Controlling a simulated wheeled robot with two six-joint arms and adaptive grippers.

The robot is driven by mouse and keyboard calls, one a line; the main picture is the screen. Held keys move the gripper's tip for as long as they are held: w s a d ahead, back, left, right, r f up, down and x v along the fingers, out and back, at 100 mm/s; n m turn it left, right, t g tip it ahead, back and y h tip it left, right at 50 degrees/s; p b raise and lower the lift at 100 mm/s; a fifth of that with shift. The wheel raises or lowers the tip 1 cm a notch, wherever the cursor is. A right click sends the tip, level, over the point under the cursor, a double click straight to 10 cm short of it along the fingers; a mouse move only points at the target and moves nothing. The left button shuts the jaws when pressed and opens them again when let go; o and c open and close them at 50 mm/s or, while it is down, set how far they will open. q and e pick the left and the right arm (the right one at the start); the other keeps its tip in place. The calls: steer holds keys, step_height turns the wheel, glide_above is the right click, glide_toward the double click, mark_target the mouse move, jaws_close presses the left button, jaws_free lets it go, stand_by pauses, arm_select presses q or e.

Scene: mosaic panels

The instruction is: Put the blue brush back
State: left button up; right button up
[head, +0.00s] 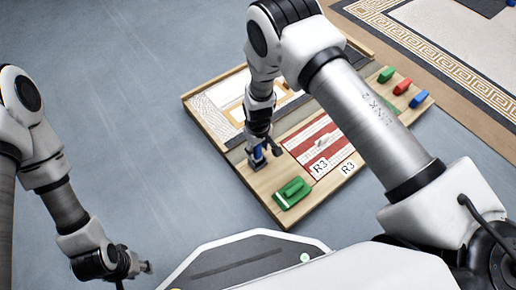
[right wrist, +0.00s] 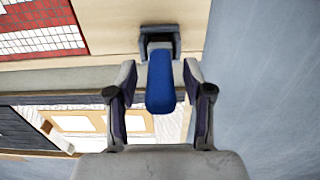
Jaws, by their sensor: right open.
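The blue brush (right wrist: 161,85) shows in the right wrist view as a rounded blue handle, its far end at a dark grey block (right wrist: 172,45) on the wooden board. My right gripper (right wrist: 158,72) is open, with one finger on each side of the blue handle and small gaps visible. In the head view my right gripper (head: 262,146) is low over the board's near left part, and only a bit of the blue brush (head: 258,153) shows beside the fingers. My left gripper (head: 138,268) hangs at the lower left, away from the board; its fingers are too small to judge.
The wooden board (head: 252,180) carries a green tool (head: 292,193) on a green base near its front corner and a red-and-white panel (head: 318,143). Green (head: 386,75), red (head: 402,87) and blue (head: 419,99) pieces lie at its right. Floor left of the board is clear.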

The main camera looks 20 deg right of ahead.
step_height(320, 180, up, 11)
steer(key=p, duration=0.6)
steer(key=shift+r, duration=0.2)
steer(key=s+d+f+m, duration=0.1)
steer(key=s+d+f, duration=0.25)
steer(key=s, duration=0.45)
steer(key=s+d+f+m, duration=0.2)
steer(key=s+d, duration=0.3)
steer(key=s, duration=0.4)
steer(key=s+d+r+m, duration=0.1)
steer(key=s+r, duration=0.1)
steer(key=s, duration=0.8)
steer(key=shift+d+r, duration=0.15)
steer(key=shift+r, duration=0.25)
